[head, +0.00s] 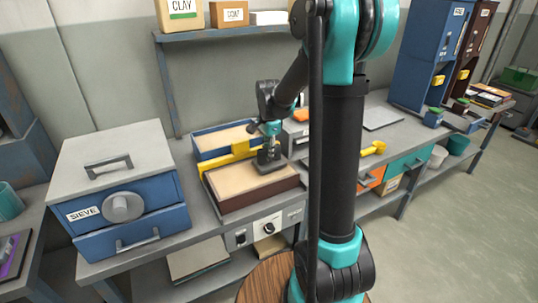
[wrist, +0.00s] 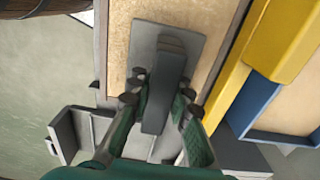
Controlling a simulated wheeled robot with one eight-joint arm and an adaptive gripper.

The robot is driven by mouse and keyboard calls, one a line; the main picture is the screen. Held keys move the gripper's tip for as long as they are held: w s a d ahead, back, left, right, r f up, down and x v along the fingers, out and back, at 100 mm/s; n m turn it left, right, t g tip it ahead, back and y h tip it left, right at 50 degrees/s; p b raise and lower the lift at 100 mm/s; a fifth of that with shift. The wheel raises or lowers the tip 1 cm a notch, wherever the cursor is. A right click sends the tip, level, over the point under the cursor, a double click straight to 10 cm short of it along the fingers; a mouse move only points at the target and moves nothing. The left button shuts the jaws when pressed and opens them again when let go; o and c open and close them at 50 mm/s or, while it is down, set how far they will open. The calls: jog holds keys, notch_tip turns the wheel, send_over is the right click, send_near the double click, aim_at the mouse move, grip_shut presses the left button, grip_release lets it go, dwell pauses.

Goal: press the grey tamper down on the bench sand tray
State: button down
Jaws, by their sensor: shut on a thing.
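The grey tamper (wrist: 172,42) has a flat rectangular plate and a dark grey block handle. My gripper (wrist: 160,92) is shut on the handle, with a finger on each side. In the head view my gripper (head: 270,132) points down and the tamper (head: 268,160) is over the back part of the brown-walled sand tray (head: 262,199). The tray's pale sand (wrist: 119,50) surrounds the plate in the wrist view. The plate looks level and at or just above the sand; I cannot tell if it touches. The gripper and arm hide part of the tray's right end.
A blue and grey sieve box (head: 110,185) stands left. A panel with a knob (head: 267,228) is below. A yellow-handled tool (head: 373,149) lies right.

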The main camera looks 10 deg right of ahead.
jog(key=shift+f, duration=0.5)
dwell(1.8)
jog(key=shift+r, duration=3.55)
